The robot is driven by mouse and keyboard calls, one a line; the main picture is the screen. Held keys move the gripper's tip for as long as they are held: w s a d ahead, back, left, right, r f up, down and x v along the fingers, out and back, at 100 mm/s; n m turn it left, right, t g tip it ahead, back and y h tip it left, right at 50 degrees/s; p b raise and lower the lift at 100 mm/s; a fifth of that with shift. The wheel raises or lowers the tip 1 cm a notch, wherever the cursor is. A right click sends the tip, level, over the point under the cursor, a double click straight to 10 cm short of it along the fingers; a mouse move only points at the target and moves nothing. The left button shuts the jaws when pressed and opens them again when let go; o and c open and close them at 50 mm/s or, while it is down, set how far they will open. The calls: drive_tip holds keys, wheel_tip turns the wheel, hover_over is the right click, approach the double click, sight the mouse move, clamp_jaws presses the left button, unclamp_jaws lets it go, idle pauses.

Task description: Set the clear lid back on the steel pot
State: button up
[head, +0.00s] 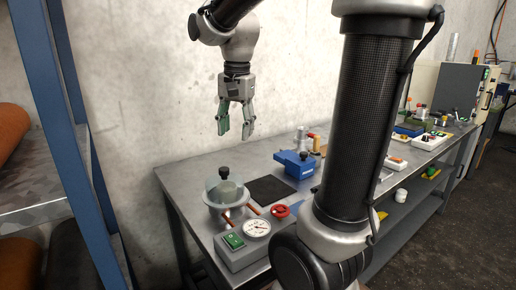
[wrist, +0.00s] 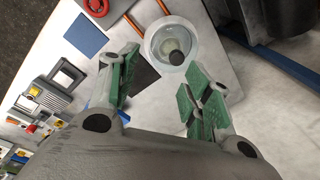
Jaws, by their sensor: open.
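The clear lid (head: 213,184) is a see-through dome with a black knob (head: 224,171) on top. It sits over the steel pot (head: 227,214) near the bench's left front; I cannot tell whether it is fully seated. In the wrist view the lid (wrist: 160,37) shows as a pale round shape over the pot, its black knob (wrist: 177,58) toward my fingers. My gripper (head: 235,131) is open and empty, pointing down, well above and behind the pot. In the wrist view its green-padded fingers (wrist: 160,80) are spread apart, with the knob beyond the gap.
A dark square mat (head: 271,190) lies bare right of the pot. A blue vise (head: 296,163) is farther right. A blue rack post (head: 82,150) rises at left.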

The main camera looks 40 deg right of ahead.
drive_tip(key=s+f+n+t, duration=0.3)
drive_tip(key=s+n, duration=0.8)
drive_tip(key=s, duration=0.4)
drive_tip(key=shift+s+d+f, duration=0.2)
drive_tip(key=shift+d+f, duration=0.15)
drive_tip(key=shift+f, duration=0.1)
idle(0.9)
